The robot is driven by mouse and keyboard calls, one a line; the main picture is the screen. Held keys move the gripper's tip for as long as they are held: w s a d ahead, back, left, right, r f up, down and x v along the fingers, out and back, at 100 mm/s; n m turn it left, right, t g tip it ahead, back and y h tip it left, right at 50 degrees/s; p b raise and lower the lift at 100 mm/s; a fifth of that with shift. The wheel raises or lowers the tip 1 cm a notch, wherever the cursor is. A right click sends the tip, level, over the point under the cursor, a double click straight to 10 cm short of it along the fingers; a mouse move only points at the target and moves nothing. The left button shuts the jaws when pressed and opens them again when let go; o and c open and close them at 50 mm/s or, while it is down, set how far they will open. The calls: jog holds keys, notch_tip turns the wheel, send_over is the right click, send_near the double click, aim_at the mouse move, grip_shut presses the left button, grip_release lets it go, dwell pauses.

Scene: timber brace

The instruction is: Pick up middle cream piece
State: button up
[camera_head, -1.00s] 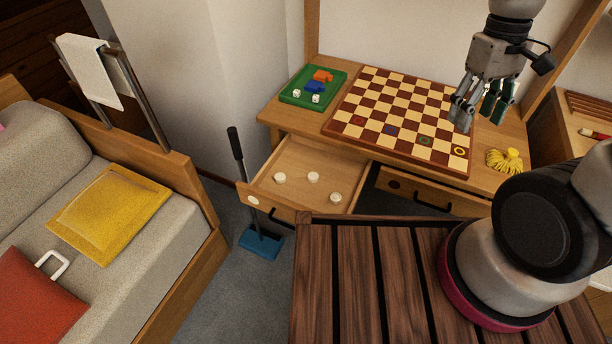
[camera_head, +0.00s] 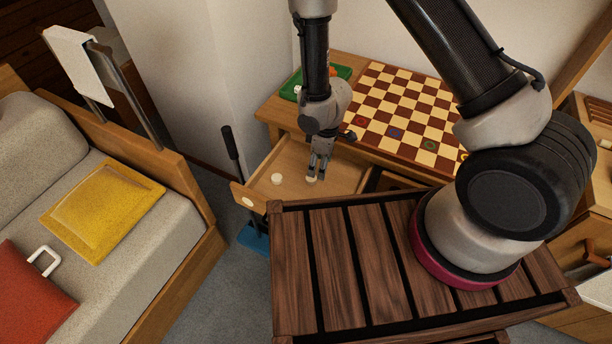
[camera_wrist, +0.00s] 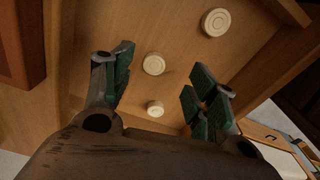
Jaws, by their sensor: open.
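The middle cream piece (camera_head: 311,179) is a small round disc on the floor of the open drawer (camera_head: 345,172). My gripper (camera_head: 317,172) points down into the drawer, just above this piece. In the wrist view the middle piece (camera_wrist: 153,63) shows between the two open fingers (camera_wrist: 162,65), nearer the left one, with nothing held. Another cream piece (camera_head: 277,178) lies to its left in the head view. The wrist view shows a cream piece on each side of the middle one, one above (camera_wrist: 215,22) and one below (camera_wrist: 155,108). The third is hidden in the head view.
The drawer's walls stand close around the pieces. Above it, the desk holds a checkered board (camera_head: 400,110) and a green tray (camera_head: 343,71), partly hidden by my arm. A blue-based long-handled tool (camera_head: 252,238) stands left of the drawer.

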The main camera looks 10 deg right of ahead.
aim_at(311, 179)
jog(key=shift+w+a+f, duration=0.2)
jog(key=shift+w+a, duration=0.05)
jog(key=shift+a, duration=0.35)
jog(key=f, duration=0.4)
jog(key=a+f, duration=0.1)
jog(key=f, duration=0.2)
jog(key=shift+w, duration=0.4)
jog(key=c, duration=0.9)
